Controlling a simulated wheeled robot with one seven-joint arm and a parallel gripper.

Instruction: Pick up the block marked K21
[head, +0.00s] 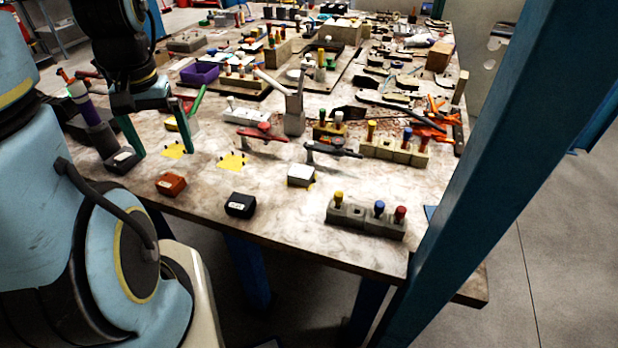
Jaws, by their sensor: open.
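The label writing is too small to read, so I cannot tell which is K21.
A grey holder (365,219) with coloured pegs stands near the front right edge. Red-handled and black clamps (332,149) and a grey upright post (294,113) stand behind the blocks. The far table is crowded. A blue gantry post (500,150) crosses the right side.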

